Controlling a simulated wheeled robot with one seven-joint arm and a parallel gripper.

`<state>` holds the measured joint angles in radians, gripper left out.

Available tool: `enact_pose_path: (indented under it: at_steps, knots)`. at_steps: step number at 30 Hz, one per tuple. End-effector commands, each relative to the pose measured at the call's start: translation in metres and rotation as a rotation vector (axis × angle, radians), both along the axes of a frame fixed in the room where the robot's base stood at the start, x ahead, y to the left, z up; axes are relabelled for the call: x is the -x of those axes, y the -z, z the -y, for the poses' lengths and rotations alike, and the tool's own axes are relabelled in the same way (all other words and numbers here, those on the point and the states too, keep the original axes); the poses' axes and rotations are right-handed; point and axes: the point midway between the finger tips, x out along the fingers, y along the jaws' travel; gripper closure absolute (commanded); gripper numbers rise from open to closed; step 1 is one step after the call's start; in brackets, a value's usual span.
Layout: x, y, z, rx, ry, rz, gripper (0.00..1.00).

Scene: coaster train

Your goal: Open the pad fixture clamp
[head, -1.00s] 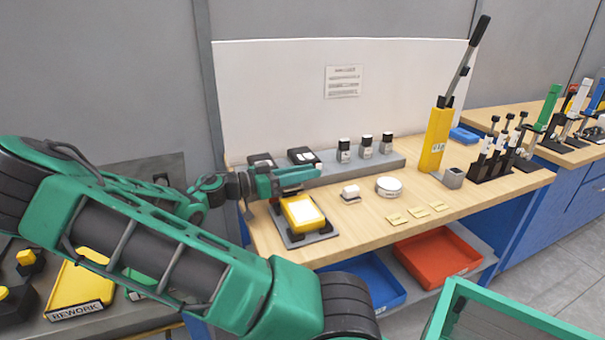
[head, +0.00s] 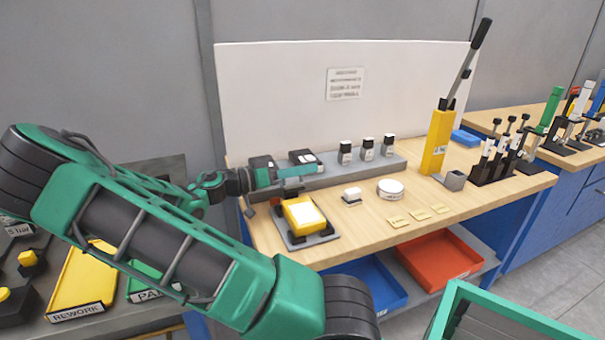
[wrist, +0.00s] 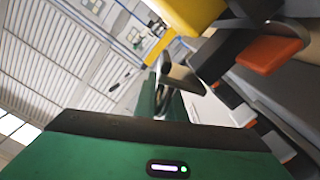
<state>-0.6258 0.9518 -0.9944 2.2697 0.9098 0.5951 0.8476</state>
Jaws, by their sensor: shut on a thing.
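The pad fixture (head: 318,240) is a grey plate on the near left of the wooden bench. It carries a yellow block (head: 292,214) with a white pad (head: 305,211) on top. My gripper (head: 300,180) is just behind and above the block, pointing right. It is shut on the clamp's handle, though the grip itself is mostly hidden in the head view. A small orange part (head: 275,201) shows below the gripper. In the wrist view an orange-tipped dark lever (wrist: 270,55) appears at the upper right, beside the yellow block (wrist: 188,14).
A grey rack (head: 330,168) with small bottles runs behind. A yellow lever press (head: 436,140) stands further right. Red (head: 437,253) and blue (head: 365,280) trays are below.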

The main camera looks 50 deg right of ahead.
Motion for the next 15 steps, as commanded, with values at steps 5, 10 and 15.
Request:
enact_pose_path:
  at_steps: [5, 10, 15]
  knots:
    - [-0.0032, -0.0006, 0.0021, -0.051, 0.002, -0.083, 1.0]
    - [-0.0054, -0.0011, 0.0035, -0.082, 0.002, -0.135, 1.0]
    - [-0.0063, -0.0012, 0.0043, -0.097, 0.002, -0.158, 1.0]
